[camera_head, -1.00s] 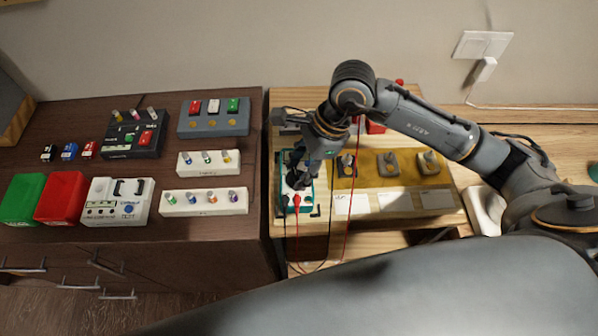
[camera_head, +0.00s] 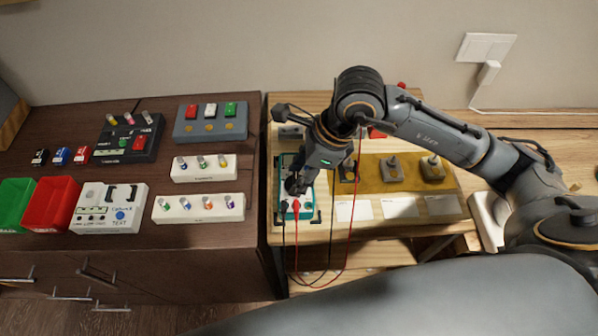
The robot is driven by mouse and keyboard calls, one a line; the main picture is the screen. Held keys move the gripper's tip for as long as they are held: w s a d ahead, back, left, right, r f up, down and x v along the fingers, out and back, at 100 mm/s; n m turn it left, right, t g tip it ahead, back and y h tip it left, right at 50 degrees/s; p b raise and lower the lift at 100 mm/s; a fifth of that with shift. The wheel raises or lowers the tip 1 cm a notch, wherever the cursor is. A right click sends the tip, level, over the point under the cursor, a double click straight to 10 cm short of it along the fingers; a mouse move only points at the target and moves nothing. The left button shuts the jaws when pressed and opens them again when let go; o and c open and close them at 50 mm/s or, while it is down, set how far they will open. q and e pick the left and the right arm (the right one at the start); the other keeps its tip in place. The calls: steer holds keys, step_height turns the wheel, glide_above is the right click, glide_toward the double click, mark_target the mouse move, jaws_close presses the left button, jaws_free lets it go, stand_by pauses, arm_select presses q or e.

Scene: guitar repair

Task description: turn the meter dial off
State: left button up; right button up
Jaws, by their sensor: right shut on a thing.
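The meter (camera_head: 308,207) is a teal and white box near the left edge of the light wooden table. Red and black leads plug into its front end. My right gripper (camera_head: 296,187) points down onto the meter from above and is shut on its dial. The dial itself is hidden under the fingers, so I cannot tell its setting. My left gripper is not in view.
A yellow mat (camera_head: 378,173) with several grey-knobbed pieces lies right of the meter, with white cards in front. The red lead (camera_head: 356,190) hangs across beside my arm. The dark cabinet at left holds a test box (camera_head: 108,208), a red bin (camera_head: 50,205) and knob strips.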

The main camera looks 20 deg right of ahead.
steer(key=o, duration=1.2)
steer(key=shift+c, duration=0.2)
steer(key=v, duration=0.8)
